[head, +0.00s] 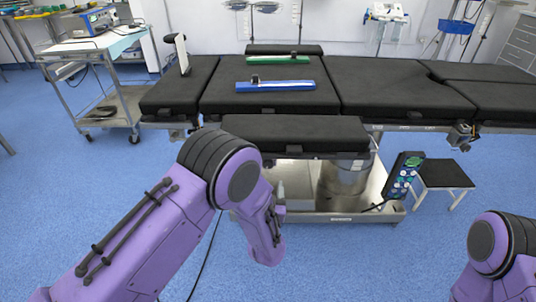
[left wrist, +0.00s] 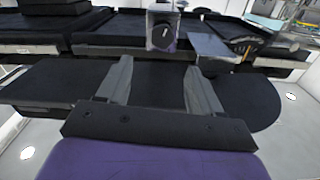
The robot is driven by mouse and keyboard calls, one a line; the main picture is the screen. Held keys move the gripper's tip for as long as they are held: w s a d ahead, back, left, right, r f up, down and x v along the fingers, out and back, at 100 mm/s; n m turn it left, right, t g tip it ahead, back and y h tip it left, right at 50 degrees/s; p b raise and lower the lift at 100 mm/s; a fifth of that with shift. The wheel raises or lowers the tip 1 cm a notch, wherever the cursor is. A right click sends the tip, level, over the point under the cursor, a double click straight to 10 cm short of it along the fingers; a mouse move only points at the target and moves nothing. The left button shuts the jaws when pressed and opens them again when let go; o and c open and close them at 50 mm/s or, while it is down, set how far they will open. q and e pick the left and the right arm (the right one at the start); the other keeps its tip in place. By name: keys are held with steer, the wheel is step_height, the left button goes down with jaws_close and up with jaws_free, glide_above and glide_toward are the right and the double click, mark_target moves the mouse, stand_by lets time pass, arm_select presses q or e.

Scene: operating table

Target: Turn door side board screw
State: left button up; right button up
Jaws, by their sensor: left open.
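The black operating table (head: 375,85) spans the head view, with a padded side board (head: 295,128) along its near edge. In the left wrist view, a grey metal block with a round dark knob (left wrist: 164,42), seemingly the screw, sits at the table's edge. My left gripper (head: 281,192) is below the side board in the head view, mostly hidden by its own wrist. In the left wrist view its two fingers (left wrist: 160,88) are spread and empty, with the knob beyond the gap and apart from them. My right gripper is out of view.
A blue board (head: 290,87) and a green board (head: 278,60) lie on the table. A hand control (head: 403,174) hangs at the near side, beside a step stool (head: 443,174). The metal table base (head: 335,217) stands below. A steel trolley (head: 115,105) stands left.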

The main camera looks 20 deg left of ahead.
arm_select(q)
steer(key=b+x, duration=0.1)
steer(key=x, duration=0.8)
steer(key=shift+w+a+f, duration=0.2)
steer(key=shift+w+f, duration=0.1)
steer(key=c, duration=1.1)
